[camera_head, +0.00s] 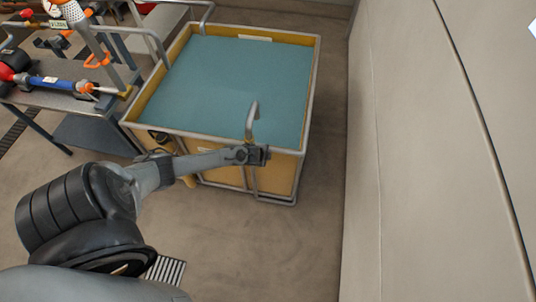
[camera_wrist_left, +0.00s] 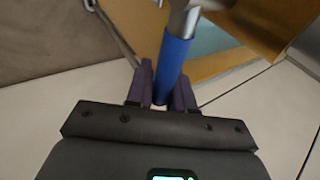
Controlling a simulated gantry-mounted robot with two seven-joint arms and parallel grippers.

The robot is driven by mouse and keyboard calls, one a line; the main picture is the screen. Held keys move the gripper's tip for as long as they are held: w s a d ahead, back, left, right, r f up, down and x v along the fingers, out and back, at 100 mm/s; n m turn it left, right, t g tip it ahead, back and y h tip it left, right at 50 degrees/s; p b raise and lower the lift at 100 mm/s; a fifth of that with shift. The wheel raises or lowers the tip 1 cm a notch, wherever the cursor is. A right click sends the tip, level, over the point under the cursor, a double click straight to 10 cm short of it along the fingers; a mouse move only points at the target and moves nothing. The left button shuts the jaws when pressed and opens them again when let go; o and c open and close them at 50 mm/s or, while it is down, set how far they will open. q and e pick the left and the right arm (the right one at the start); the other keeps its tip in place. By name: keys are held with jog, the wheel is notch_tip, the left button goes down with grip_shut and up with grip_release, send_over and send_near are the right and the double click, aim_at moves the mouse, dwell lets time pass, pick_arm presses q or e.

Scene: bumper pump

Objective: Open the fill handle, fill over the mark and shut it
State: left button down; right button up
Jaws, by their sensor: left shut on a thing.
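My left gripper (camera_head: 258,154) is at the front wall of the yellow tank (camera_head: 272,172). In the left wrist view my left gripper (camera_wrist_left: 161,92) is shut on a blue grip (camera_wrist_left: 173,60) with a grey metal end. The blue grip does not show clearly in the head view, and I cannot tell whether it is the fill handle. A grey bent pipe (camera_head: 251,118) rises at the tank's front rim, just above the gripper. The tank holds a flat teal surface (camera_head: 235,80). I cannot make out a fill mark. My right gripper is not in view.
A grey bench (camera_head: 62,98) at the upper left carries a blue, red and orange pump-like assembly (camera_head: 60,80) and pipes. Another grey bent pipe (camera_head: 150,37) reaches to the tank's left side. A pale wall (camera_head: 420,170) closes off the right. The floor in front is open.

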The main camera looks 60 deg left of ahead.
pick_arm(q)
jog(key=shift+s+f, duration=0.15)
jog(key=c, duration=1.4)
grip_release()
jog(key=shift+o, duration=0.2)
jog(key=shift+s+d+r+p, duration=0.2)
jog(key=shift+r+p, duration=0.2)
jog(key=shift+r, duration=0.25)
jog(key=p+v, duration=0.3)
jog(key=v, duration=0.6)
jog(key=shift+s+r, duration=0.15)
jog(key=shift+s, duration=0.05)
